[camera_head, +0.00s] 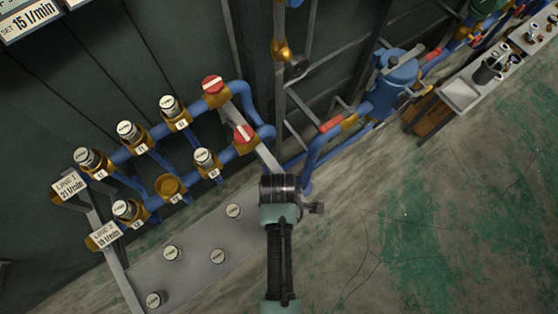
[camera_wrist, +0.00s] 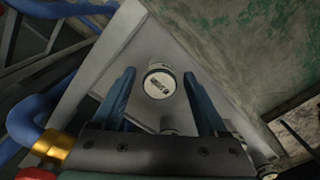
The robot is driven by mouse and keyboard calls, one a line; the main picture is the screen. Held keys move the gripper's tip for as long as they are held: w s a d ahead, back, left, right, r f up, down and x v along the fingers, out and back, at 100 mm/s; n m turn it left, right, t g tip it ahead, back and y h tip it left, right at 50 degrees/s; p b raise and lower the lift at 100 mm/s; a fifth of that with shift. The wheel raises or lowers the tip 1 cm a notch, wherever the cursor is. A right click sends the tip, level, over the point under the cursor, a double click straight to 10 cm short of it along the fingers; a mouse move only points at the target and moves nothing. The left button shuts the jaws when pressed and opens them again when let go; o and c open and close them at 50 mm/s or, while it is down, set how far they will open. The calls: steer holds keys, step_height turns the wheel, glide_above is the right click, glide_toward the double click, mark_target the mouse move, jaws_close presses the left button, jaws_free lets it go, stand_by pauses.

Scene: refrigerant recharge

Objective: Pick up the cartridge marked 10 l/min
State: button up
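My gripper (camera_wrist: 159,74) is open in the wrist view, with blue fingers apart. A round white-capped cartridge (camera_wrist: 158,84) shows in the gap between the fingertips; nothing shows a grip on it, and its marking is too blurred to read. In the head view, loose cartridges stand on the shelf, one near the arm (camera_head: 233,211) and others lower left (camera_head: 172,254). I cannot read which is marked 10 l/min.
Blue pipes (camera_head: 238,93) with brass sockets hold several cartridges; one socket (camera_head: 171,186) is empty. Red valve handles (camera_head: 244,133) sit close by. Signs read line 1, 21 l/min (camera_head: 71,186) and line 2, 19 l/min (camera_head: 106,235). Open floor (camera_head: 430,220) lies right.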

jaws_close()
